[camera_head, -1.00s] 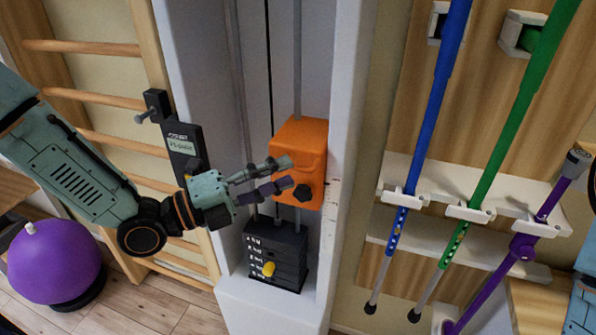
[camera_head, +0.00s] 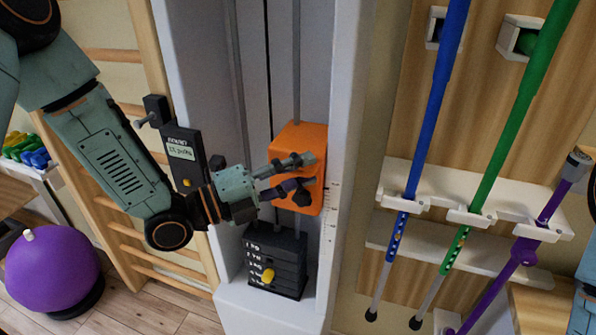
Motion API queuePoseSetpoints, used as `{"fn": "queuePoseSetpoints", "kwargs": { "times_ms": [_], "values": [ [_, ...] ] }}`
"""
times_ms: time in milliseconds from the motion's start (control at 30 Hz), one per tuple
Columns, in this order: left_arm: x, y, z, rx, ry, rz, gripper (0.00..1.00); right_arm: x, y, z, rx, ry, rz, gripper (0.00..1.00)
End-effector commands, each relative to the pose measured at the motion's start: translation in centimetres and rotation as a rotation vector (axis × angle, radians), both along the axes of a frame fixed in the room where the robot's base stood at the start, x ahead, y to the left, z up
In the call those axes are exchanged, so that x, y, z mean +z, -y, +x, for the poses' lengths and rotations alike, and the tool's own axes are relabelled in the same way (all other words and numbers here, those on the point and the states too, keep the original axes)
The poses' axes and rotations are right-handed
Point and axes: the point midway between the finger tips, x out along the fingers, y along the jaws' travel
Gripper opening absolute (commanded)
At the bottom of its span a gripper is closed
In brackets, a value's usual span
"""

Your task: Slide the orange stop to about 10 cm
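The orange stop (camera_head: 304,140) is a block on the vertical rods of the white machine column. A dark knob (camera_head: 302,197) sits on its front, low down. My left gripper (camera_head: 308,172) is in front of the stop, its fingers spread above and beside the knob, partly covering it. I cannot tell whether the fingers touch the knob. Small scale marks (camera_head: 333,205) run down the column's right edge, too small to read. My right gripper is not in view; only a bit of my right arm shows at the right edge.
Below the stop is a black weight stack (camera_head: 276,260) with a yellow pin (camera_head: 268,275). A black box with a label (camera_head: 181,150) is on the column's left side. Blue (camera_head: 437,90) and green (camera_head: 524,90) sticks stand in a rack. A purple ball (camera_head: 52,267) is at the lower left.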

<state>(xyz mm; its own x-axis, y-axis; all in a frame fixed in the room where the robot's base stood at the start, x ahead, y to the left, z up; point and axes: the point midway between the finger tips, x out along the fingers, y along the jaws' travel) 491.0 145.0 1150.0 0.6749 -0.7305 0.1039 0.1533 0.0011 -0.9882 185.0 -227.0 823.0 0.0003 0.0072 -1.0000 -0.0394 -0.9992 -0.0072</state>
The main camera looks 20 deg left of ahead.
Motion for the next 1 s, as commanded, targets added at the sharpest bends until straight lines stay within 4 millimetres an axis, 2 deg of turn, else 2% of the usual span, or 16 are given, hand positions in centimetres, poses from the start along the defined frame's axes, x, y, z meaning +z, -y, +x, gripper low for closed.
{"fn": "queuePoseSetpoints", "kwargs": {
  "times_ms": [33,367,1000],
  "values": [
    [-0.01,-0.01,0.0,0.0,0.0,0.0,0.27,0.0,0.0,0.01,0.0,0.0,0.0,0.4],
    [0.02,0.0,-0.02,0.0,0.0,0.0,0.0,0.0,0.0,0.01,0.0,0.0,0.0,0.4],
    [0.03,0.03,-0.04,-0.002,0.005,-0.002,0.0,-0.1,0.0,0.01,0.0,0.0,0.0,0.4]
  ]
}}
